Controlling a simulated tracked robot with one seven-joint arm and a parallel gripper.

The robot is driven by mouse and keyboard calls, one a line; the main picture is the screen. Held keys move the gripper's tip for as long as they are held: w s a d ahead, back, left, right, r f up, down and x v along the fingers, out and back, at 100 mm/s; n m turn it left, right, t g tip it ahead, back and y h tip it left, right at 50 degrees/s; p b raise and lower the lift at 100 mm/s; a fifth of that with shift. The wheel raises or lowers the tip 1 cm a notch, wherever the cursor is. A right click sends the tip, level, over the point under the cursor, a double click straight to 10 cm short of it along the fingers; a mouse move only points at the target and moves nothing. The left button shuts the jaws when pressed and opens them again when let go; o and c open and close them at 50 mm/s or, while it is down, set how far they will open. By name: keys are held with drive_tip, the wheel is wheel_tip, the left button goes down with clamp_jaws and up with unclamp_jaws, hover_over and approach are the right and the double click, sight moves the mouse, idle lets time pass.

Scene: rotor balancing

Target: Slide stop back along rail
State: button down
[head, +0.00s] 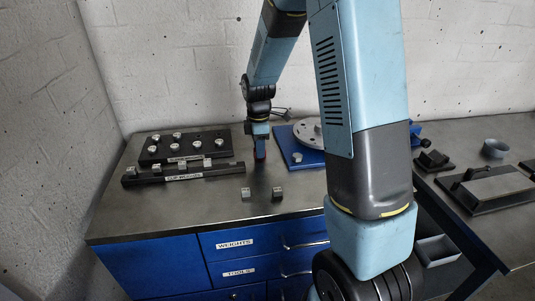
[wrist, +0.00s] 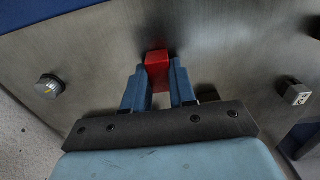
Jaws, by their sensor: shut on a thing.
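A small red block (wrist: 157,68) is between the two blue fingers of my gripper (wrist: 158,82) in the wrist view, and the fingers are shut on it. I take it to be the stop, though the frames do not make this certain. I cannot tell whether the block touches the bench. No rail can be made out under the block.
A blue plate (head: 291,153) with a grey disc (head: 309,131) stands right of my gripper, partly behind my arm. A black weight board (head: 210,147) and a labelled black bar (head: 222,173) lie left. The bench between is clear.

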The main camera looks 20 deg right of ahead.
drive_tip(key=w, duration=0.4)
drive_tip(key=shift+w+d, duration=0.25)
drive_tip(key=shift+w, duration=0.15)
drive_tip(key=c, duration=0.9)
unclamp_jaws()
drive_tip(key=shift+r, duration=0.55)
wheel_tip(320, 180, up, 13)
drive_tip(key=shift+f, duration=0.2)
drive_tip(key=shift+r, duration=0.1)
